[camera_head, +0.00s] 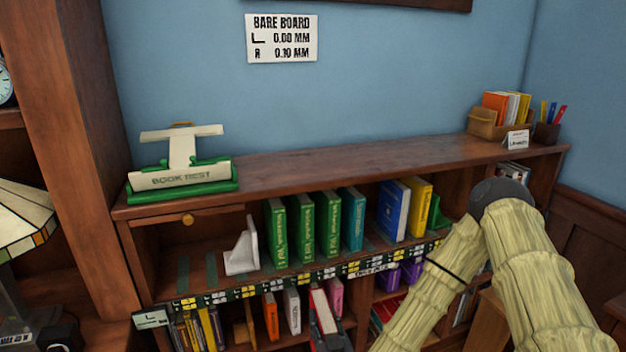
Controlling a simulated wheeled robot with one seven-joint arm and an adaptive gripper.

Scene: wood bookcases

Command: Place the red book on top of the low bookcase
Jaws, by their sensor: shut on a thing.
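The low bookcase (340,165) stands along the blue wall, and the middle of its wooden top is bare. My arm comes in from the right and bends down past the lower shelves. My gripper (326,332) shows only partly at the bottom edge, dark and grey, in front of the lower shelf. It is shut on what looks like the red book (319,302), which shows red edges and a pale middle. The book is upright, slightly tilted, between a white book and a pink book. Its lower part and the fingertips are hard to make out.
A green and cream "BOOK REST" stand (182,178) sits on the top's left end. A book box (483,124) and pen holder (546,133) sit on its right end. A tall bookcase (70,120) rises at left.

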